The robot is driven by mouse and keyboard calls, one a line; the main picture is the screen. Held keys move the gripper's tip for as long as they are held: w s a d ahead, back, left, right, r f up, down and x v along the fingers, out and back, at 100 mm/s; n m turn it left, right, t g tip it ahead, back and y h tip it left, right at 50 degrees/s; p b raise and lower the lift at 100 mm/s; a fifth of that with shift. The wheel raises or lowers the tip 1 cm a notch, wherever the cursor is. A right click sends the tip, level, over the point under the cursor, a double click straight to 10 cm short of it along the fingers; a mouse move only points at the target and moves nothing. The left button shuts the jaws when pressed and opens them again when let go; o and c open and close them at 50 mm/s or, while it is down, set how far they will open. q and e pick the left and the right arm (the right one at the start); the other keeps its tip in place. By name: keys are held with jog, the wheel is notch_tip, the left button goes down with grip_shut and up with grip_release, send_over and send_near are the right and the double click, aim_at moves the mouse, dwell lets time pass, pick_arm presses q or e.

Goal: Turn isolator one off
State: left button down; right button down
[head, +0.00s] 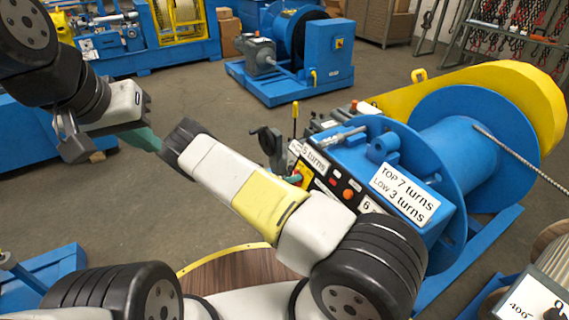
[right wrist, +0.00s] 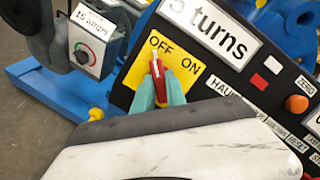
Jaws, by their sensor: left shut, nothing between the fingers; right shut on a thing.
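A red isolator handle (right wrist: 156,78) stands on a yellow plate (right wrist: 183,62) marked OFF and ON, on the black panel of the blue drum machine. The handle's tip points up, just below and left of the word OFF. My right gripper (right wrist: 161,92) is shut on the handle, with a teal finger at each side. In the head view its fingertips (head: 298,178) show small at the panel, and my forearm hides the rest. No isolator number is readable. My left gripper (head: 146,141) is shut and empty, in the air at the left, away from the panel.
The panel also has a red button, a white button and an orange button (right wrist: 297,104). A grey box with a dial (right wrist: 92,50) stands left of the panel. Another blue machine (head: 290,62) stands behind, across open floor.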

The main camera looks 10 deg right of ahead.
jog(key=c, duration=1.4)
grip_release()
jog(key=shift+o, duration=0.2)
